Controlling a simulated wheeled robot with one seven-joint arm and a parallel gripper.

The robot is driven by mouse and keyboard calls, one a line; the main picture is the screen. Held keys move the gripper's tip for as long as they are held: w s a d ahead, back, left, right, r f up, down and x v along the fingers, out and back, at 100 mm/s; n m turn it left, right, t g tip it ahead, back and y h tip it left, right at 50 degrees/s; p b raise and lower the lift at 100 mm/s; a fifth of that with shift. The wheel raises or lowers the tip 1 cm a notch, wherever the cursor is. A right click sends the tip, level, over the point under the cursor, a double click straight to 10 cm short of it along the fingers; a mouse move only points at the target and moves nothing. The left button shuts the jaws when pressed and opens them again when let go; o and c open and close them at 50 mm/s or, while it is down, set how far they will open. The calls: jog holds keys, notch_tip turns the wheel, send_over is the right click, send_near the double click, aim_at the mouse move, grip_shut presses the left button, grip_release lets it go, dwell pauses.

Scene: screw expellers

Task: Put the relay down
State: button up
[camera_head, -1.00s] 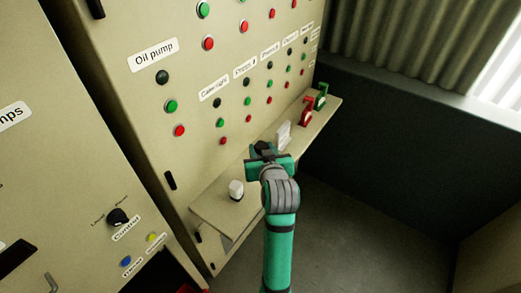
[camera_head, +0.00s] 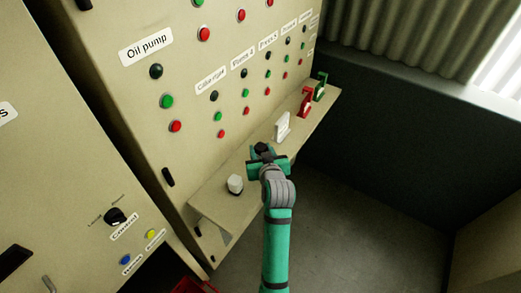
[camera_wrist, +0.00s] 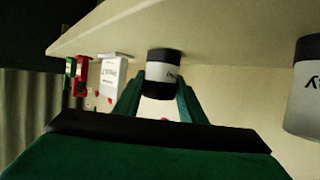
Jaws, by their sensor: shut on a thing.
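The relay (camera_wrist: 162,76), a small cylinder with a black end and a white label, is between the fingers of my gripper (camera_wrist: 160,98) in the wrist view. The fingers are shut on its sides. In the head view my gripper (camera_head: 265,160) is over the narrow shelf (camera_head: 212,203), and the relay's dark end (camera_head: 262,148) shows at its tip. The shelf (camera_wrist: 215,22) appears at the top of the wrist view, close to the black end; I cannot tell if they touch.
A second white relay (camera_head: 235,184) stands on the shelf to the left. A white labelled box (camera_head: 283,126), a red item (camera_head: 305,103) and a green item (camera_head: 320,88) stand farther along. The button panel (camera_head: 190,70) rises behind the shelf.

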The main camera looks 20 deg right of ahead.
jog(key=shift+f, duration=0.1)
jog(key=o, duration=1.1)
jog(key=shift+d, duration=0.1)
jog(key=shift+c, duration=0.2)
jog(key=shift+w, duration=0.1)
